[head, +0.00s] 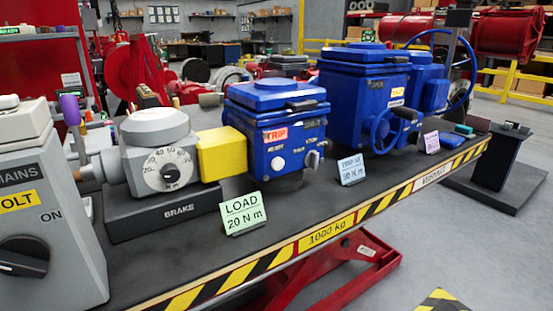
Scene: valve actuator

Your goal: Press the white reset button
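A small round white button (278,163) is on the front face of the nearer blue valve actuator (277,110), at its lower left. An orange-red TRIP label (275,134) is above the button. Nothing covers the button. Neither of my grippers is in view, so nothing of mine shows near it.
A grey brake unit with a dial (170,172) joins the actuator through a yellow block (222,153). A green LOAD card (243,213) stands in front. A larger blue actuator with handwheel (362,90) stands to the right. The dark table (190,252) has a striped front edge.

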